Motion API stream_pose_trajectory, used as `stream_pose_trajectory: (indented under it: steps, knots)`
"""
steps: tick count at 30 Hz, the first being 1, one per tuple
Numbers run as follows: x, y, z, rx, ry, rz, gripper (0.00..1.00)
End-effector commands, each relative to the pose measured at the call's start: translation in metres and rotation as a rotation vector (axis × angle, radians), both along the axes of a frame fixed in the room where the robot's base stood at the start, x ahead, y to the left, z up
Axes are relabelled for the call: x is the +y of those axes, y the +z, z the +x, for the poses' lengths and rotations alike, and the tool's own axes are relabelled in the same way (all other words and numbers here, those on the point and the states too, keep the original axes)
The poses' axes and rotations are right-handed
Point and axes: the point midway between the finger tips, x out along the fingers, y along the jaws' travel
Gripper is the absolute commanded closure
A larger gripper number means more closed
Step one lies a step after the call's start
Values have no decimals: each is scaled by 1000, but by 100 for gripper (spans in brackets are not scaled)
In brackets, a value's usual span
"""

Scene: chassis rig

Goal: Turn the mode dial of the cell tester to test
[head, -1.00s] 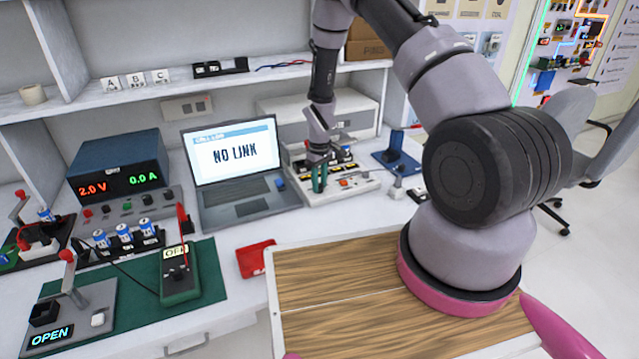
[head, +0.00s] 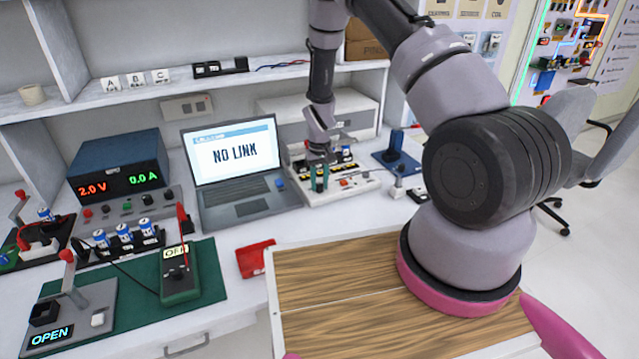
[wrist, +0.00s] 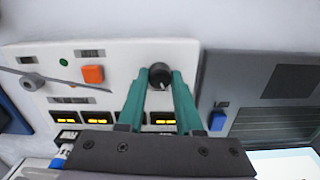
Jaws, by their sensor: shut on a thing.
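The cell tester (head: 352,186) is a white panel unit on the bench, right of the laptop. It also fills the left of the wrist view (wrist: 125,58). Its mode dial (wrist: 159,74) is a round black knob with a light pointer mark, near the panel edge beside the laptop. My gripper (head: 319,188) reaches down over the near left part of the tester. In the wrist view its green fingers (wrist: 160,86) are shut on the dial, one on each side. The dial's printed labels are not readable, and the head view hides the dial behind the fingers.
The laptop (head: 238,170) reading NO LINK stands close to the left of the gripper. An orange button (wrist: 93,74) and a grey knob (wrist: 33,82) are on the panel. A blue stand (head: 396,155) is to the right. A red box (head: 255,258) lies in front.

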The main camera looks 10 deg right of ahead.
Motion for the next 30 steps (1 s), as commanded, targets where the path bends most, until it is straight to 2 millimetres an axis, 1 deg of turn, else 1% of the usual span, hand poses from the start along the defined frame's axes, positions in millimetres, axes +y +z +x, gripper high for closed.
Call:
stream_pose_trajectory:
  steps: [6, 15, 21, 30]
  knots:
    - [0, 0, 1, -1, -173, 0, 100]
    - [0, 0, 0, -1, -330, 0, 100]
    - [0, 0, 1, -1, -378, 0, 100]
    - [0, 0, 1, -1, -390, 0, 100]
